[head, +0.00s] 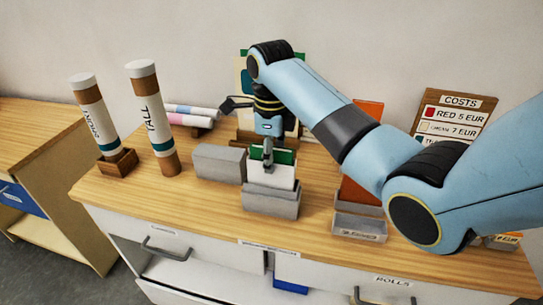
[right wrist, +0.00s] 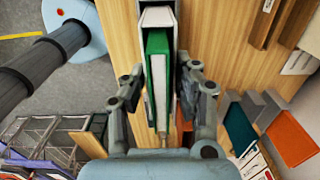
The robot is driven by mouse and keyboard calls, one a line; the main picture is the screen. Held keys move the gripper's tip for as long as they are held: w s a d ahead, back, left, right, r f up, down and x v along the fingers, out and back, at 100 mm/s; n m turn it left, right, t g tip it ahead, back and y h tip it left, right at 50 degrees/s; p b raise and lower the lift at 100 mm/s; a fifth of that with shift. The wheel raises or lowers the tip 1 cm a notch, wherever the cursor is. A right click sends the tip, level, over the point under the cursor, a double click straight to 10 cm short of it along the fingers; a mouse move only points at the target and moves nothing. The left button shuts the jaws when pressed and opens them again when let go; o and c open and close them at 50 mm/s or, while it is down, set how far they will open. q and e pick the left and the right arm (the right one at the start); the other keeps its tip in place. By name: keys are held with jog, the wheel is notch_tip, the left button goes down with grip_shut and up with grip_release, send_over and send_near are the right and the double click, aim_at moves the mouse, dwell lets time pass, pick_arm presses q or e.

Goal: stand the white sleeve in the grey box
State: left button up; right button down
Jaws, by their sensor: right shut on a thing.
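The white sleeve (head: 270,174), with green showing at its top, is upright at the grey box (head: 270,203) on the table. Its lower edge goes out of sight behind the box's front wall; how deep it sits I cannot tell. My right gripper (head: 267,152) comes down from above and is shut on the sleeve's upper part. In the right wrist view the white and green sleeve (right wrist: 158,62) lies between the fingers of my right gripper (right wrist: 160,92), and grey box walls flank its far end. My left gripper is not in view.
Another grey block (head: 219,163) stands close at the left. Two upright tubes, one marked TALL (head: 155,120), stand at the left, with a costs board (head: 450,117) at the back right.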

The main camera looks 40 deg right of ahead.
jog(key=shift+f+b, duration=0.65)
jog(key=shift+f, duration=1.6)
jog(key=c, duration=0.9)
grip_release()
jog(key=shift+r, duration=0.3)
notch_tip(320, 180, up, 7)
jog(key=shift+f, duration=0.1)
